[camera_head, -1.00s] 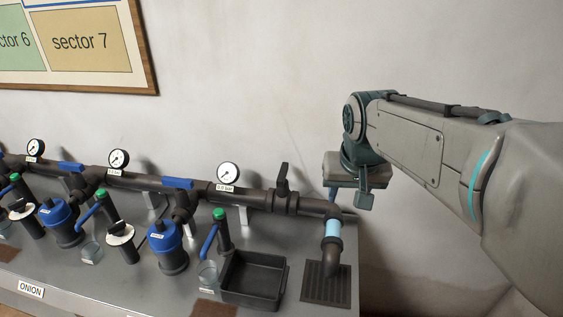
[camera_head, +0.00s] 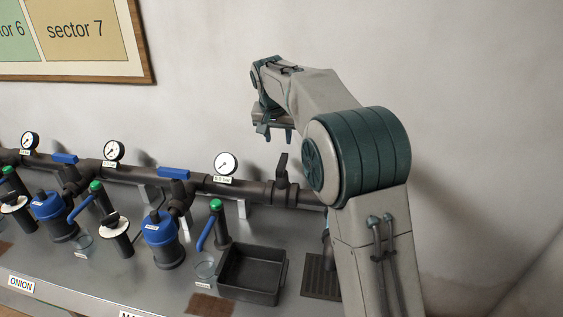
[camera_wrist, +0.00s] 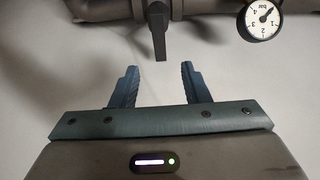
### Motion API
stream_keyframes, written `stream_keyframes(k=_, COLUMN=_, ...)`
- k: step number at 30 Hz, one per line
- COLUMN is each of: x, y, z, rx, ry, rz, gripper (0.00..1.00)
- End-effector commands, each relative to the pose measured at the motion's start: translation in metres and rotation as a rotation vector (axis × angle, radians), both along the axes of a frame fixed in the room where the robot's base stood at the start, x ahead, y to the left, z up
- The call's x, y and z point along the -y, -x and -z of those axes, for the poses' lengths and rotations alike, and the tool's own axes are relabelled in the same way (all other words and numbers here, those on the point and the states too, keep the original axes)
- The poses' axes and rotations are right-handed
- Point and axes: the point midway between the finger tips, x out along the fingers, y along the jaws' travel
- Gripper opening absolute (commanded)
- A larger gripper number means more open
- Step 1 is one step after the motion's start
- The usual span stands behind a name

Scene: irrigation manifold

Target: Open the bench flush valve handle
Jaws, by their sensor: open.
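A dark lever handle (camera_head: 281,172) stands upright on the manifold pipe, crosswise to it, to the right of the last gauge; I take it to be the flush valve handle. My gripper (camera_head: 276,132) is open and empty above the handle, with its fingers apart. In the wrist view, the handle (camera_wrist: 158,38) points toward the gap between the two blue fingers (camera_wrist: 159,72). Its tip is just ahead of the fingertips, and no contact shows. In the head view, my arm hides the right end of the pipe.
The manifold pipe (camera_head: 235,187) runs along the bench, with a pressure gauge (camera_head: 225,164) left of the handle. Blue-handled valves (camera_head: 173,173), blue filters (camera_head: 162,236) and a black tray (camera_head: 252,274) stand nearby. A floor-like drain grate (camera_head: 318,277) lies at right.

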Motion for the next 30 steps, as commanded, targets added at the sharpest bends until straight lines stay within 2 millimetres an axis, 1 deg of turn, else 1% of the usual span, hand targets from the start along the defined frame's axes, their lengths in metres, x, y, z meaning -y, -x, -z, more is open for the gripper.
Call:
stream_keyframes(k=9, x=0.006, y=-0.024, z=0.062, rx=-0.005, ry=0.002, rz=0.001, gripper=0.42)
stream_keyframes(k=15, x=0.009, y=-0.038, z=0.094, rx=-0.003, ry=0.001, rz=0.001, gripper=0.42)
stream_keyframes(k=18, x=0.010, y=-0.042, z=0.105, rx=-0.003, ry=0.001, rz=0.001, gripper=0.42)
stream_keyframes(k=21, x=0.010, y=-0.045, z=0.111, rx=-0.001, ry=0.001, rz=0.000, gripper=0.42)
stream_keyframes(k=30, x=0.010, y=-0.046, z=0.115, rx=0.000, ry=0.000, rz=0.000, gripper=0.42)
